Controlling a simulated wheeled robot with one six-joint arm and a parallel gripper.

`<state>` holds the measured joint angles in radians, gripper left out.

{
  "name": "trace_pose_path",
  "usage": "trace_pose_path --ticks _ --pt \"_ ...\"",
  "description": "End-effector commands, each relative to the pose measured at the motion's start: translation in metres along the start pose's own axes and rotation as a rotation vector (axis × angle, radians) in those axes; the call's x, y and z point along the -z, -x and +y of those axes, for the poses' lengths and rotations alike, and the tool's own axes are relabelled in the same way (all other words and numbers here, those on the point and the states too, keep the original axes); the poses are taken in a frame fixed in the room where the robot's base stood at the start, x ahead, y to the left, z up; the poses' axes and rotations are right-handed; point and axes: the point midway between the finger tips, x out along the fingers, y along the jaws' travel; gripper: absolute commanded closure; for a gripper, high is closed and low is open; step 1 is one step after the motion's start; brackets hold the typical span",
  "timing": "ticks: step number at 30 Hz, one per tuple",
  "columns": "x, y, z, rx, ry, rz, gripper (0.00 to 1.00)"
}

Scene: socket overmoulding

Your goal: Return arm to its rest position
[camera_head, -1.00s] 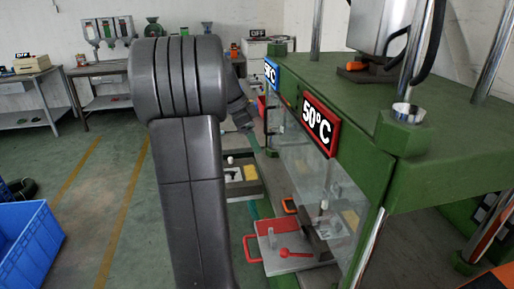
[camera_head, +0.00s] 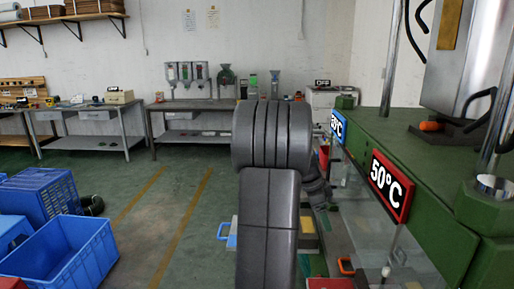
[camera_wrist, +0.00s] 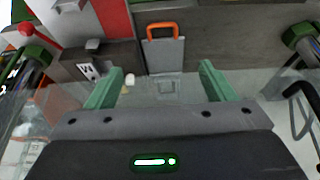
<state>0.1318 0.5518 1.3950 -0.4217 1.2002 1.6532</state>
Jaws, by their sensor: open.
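My gripper (camera_wrist: 160,88) shows in the wrist view with its two green fingers spread wide apart and nothing between them. Beyond the fingertips lie a grey plate with an orange handle (camera_wrist: 163,30) and a red-and-grey block. In the head view my dark grey arm stands in the middle of the picture, beside the green moulding machine (camera_head: 400,150). The gripper itself is hidden behind the arm in that view.
The machine carries a red 50°C sign (camera_head: 391,186) and a blue sign (camera_head: 337,126), with clear panels below. Blue crates (camera_head: 75,262) stand on the floor at left. Workbenches (camera_head: 88,143) line the back wall.

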Motion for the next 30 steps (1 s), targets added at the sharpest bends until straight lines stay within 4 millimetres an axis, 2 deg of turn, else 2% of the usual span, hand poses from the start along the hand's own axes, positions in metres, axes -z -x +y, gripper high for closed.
trace_pose_path --ticks 3,9,24,30 --pt "0.0 -0.021 0.001 -0.003 0.001 0.0 0.23" --pt "0.0 -0.041 0.0 -0.002 0.0 0.001 0.23" --pt "-0.001 -0.046 0.0 0.001 0.002 -0.001 0.23" --pt "-0.011 -0.047 0.002 0.015 0.03 -0.022 0.23"
